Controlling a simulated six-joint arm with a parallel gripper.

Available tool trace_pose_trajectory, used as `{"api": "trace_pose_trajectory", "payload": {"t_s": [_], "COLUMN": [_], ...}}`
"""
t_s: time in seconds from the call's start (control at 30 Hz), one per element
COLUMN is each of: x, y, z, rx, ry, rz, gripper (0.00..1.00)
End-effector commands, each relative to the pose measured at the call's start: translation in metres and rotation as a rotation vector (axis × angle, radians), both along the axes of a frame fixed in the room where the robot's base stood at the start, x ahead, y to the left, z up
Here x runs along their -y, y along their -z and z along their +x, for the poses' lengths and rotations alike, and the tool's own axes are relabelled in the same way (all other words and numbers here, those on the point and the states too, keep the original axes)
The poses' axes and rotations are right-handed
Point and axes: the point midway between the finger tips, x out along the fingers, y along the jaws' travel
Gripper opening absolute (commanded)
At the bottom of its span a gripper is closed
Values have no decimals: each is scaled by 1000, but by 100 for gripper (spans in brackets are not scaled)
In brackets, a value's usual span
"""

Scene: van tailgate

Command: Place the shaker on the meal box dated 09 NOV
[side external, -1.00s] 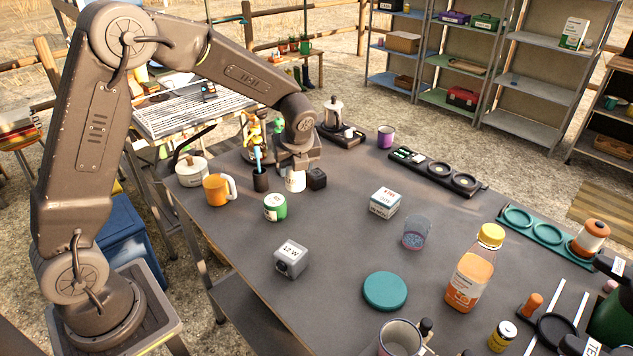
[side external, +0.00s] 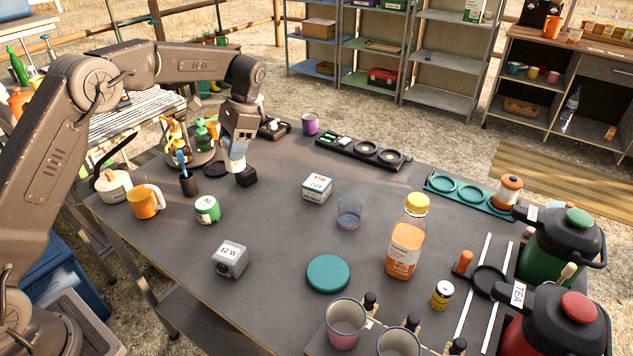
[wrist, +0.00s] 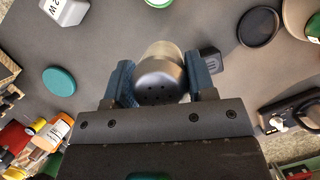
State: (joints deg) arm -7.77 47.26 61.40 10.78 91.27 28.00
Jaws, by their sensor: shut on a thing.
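The shaker (wrist: 160,82), a pale cylinder with a perforated silver cap, sits between the fingers of my gripper (wrist: 162,85) in the wrist view. In the side view my gripper (side external: 237,148) points down, shut on the shaker (side external: 237,166), which appears just above the table beside a small black block (side external: 246,177). A white and teal box (side external: 317,188) with red and dark print stands at mid-table, right of my gripper. Its date is too small to read surely. My gripper and the box are apart.
A clear cup (side external: 349,214) stands close to the box. A green tin (side external: 207,210), a grey block marked 12 W (side external: 230,259), a teal disc (side external: 328,273) and a juice bottle (side external: 406,240) stand nearer the front. The table between block and box is clear.

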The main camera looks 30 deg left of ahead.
Motion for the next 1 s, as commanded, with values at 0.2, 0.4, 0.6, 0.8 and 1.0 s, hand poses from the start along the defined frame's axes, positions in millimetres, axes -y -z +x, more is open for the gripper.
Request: {"api": "trace_pose_trajectory", "payload": {"t_s": [0.2, 0.4, 0.6, 0.8, 1.0], "x": [5, 12, 18, 25, 31], "y": [-4, -11, -17, -26, -34], "z": [17, 32, 47, 63, 78], "rx": [0, -1, -1, -1, 0], "ry": [-512, -957, -1412, -1877, -2299], "rz": [-2, -2, -2, -3, -3], "gripper": [25, 25, 25, 25, 25]}}
